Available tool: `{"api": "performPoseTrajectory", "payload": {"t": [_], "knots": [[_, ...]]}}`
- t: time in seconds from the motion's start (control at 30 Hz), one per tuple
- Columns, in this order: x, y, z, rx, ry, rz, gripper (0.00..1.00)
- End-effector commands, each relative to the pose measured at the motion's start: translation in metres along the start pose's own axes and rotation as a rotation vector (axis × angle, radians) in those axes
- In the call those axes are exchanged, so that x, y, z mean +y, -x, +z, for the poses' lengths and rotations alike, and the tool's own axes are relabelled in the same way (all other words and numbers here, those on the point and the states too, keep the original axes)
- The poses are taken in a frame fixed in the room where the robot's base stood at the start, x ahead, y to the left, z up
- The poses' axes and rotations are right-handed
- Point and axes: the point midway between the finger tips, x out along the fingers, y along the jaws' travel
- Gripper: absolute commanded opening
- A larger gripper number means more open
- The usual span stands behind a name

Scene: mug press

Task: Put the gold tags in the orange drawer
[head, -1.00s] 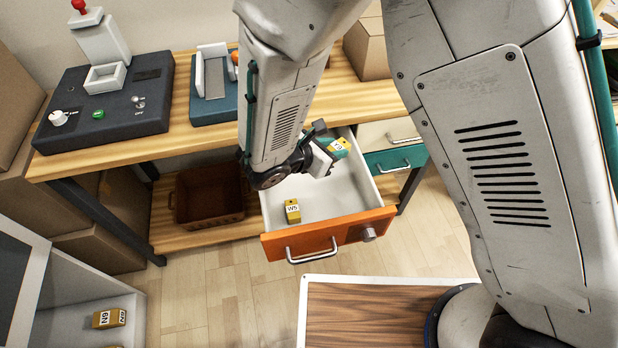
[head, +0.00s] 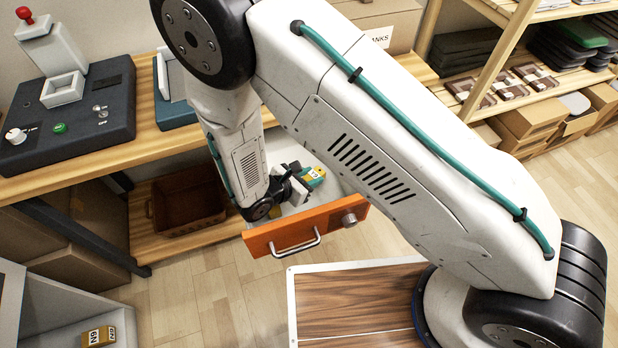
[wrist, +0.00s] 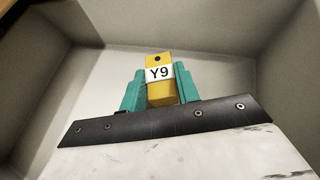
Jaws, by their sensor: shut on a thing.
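My gripper (head: 303,183) is low inside the open orange drawer (head: 270,238). In the wrist view its teal fingers (wrist: 160,86) are shut on a gold tag marked Y9 (wrist: 159,88), with grey drawer walls around it. The held tag also shows in the head view (head: 317,173), close to the drawer's right side. Whether it touches the drawer floor I cannot tell. Another gold tag (head: 97,337) sits in a grey open-fronted container at the lower left.
A wooden bench holds a dark machine (head: 68,115) with a red knob. A brown crate (head: 188,203) stands on the lower shelf left of the drawer. A wood-topped, white-edged platform (head: 350,300) lies in front of the drawer. Shelves with boxes stand at the right.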

Motion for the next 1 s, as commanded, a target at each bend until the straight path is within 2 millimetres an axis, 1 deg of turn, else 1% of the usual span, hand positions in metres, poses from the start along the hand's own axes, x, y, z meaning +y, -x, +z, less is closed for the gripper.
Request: {"api": "performPoseTrajectory", "payload": {"t": [0.03, 0.1, 0.43, 0.47, 0.5, 0.53, 0.87, 0.97, 1.0], "knots": [[0.0, -0.004, -0.006, -0.001, 0.001, -0.001, 0.08], [0.0, -0.006, -0.011, -0.001, -0.001, 0.0, 0.08], [0.0, -0.007, -0.013, 0.0, -0.001, 0.0, 0.08], [0.0, -0.007, -0.013, 0.0, -0.001, 0.0, 0.34], [0.0, -0.007, -0.013, 0.0, -0.001, 0.0, 0.45], [0.0, -0.007, -0.013, 0.0, -0.001, 0.0, 0.53], [0.0, -0.005, -0.01, 0.0, -0.002, 0.0, 0.53], [0.001, 0.005, -0.01, 0.001, -0.001, 0.003, 0.53], [0.001, 0.012, -0.01, 0.001, -0.001, 0.004, 0.53]]}}
